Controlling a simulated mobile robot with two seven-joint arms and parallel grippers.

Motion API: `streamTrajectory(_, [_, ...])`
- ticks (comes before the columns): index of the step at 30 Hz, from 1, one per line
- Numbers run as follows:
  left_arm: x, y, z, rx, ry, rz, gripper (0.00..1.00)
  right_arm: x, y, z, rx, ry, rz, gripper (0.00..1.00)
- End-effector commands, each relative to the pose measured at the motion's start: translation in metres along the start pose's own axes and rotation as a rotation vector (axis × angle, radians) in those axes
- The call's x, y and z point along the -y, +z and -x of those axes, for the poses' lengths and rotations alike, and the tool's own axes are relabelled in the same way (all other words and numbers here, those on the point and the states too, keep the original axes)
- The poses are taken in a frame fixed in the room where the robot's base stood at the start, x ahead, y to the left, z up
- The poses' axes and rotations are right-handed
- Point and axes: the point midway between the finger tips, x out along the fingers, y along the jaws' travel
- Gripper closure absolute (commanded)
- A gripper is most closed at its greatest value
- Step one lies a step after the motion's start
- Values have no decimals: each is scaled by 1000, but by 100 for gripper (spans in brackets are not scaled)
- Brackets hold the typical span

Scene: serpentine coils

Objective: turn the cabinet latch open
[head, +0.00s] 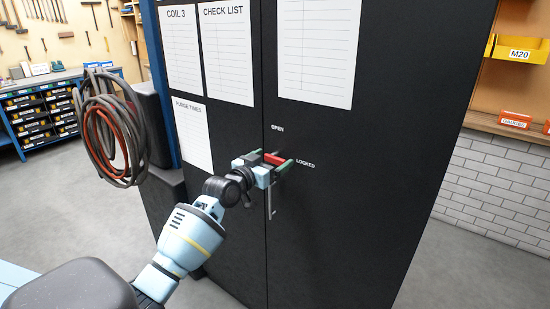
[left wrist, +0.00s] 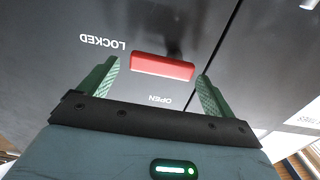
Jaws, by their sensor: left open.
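The black cabinet (head: 350,150) stands in front of me, with white OPEN and LOCKED labels on its door. The red latch (head: 274,159) is a short bar that lies roughly sideways, in line with the LOCKED label; it also shows in the left wrist view (left wrist: 162,66). My left gripper (head: 272,160) is at the latch, with its green fingers open. In the left wrist view, my left gripper (left wrist: 158,80) has one finger near each end of the red bar, with small gaps visible. Contact cannot be told. My right gripper is not in view.
A grey handle (head: 271,204) hangs below the latch. Coiled grey and red hoses (head: 108,130) hang left of the cabinet. Paper sheets (head: 226,50) are on the doors. A drawer bench (head: 40,110) stands at the back left, and a shelf with yellow bins (head: 518,50) at the right.

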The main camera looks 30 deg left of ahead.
Motion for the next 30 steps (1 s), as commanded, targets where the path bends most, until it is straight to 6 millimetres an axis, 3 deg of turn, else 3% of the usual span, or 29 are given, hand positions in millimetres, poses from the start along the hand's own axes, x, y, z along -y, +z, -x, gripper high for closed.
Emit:
streamTrajectory(7, [0, -1, -18, -1, -1, -1, 10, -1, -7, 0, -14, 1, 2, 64])
streamTrajectory(19, [0, 0, -22, 1, 0, -1, 11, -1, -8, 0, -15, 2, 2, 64])
streamTrajectory(30, [0, 0, -22, 1, 0, -1, 60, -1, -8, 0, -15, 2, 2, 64])
